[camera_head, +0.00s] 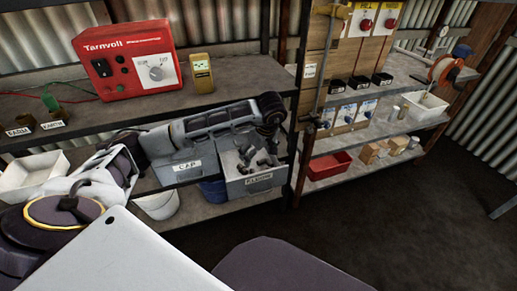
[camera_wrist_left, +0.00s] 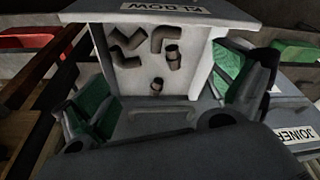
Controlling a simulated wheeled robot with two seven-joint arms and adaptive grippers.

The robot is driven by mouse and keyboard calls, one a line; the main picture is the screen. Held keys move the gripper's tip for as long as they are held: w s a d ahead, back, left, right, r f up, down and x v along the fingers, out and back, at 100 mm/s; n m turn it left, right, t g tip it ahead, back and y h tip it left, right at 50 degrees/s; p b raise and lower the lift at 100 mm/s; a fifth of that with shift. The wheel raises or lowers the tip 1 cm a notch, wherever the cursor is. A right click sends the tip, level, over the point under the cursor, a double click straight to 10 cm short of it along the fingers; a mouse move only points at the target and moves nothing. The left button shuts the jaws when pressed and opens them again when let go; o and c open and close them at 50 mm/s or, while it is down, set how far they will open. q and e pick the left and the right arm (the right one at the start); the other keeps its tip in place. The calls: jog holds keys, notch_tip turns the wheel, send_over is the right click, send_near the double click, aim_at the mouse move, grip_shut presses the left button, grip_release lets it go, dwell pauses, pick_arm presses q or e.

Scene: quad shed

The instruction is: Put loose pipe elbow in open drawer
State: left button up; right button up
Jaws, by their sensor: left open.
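The open drawer (camera_head: 251,184), with a label reading ELBOW, is pulled out from the lower shelf. It also fills the middle of the left wrist view, with its inner floor (camera_wrist_left: 140,78) visible. Several dark grey pipe elbows (camera_wrist_left: 173,57) lie apart inside it; I cannot tell which one, if any, is the loose elbow. No elbow shows outside the drawer. My left gripper (camera_head: 271,118) is above the drawer, pointing down. In the left wrist view its green-padded fingers (camera_wrist_left: 160,104) are spread wide with nothing between them. My right gripper is not in view.
A shut drawer labelled CAP (camera_head: 187,167) is left of the open one. A JOINER label (camera_wrist_left: 295,133) shows at right in the wrist view. A red power supply (camera_head: 126,60) and yellow meter (camera_head: 201,73) stand on the upper shelf.

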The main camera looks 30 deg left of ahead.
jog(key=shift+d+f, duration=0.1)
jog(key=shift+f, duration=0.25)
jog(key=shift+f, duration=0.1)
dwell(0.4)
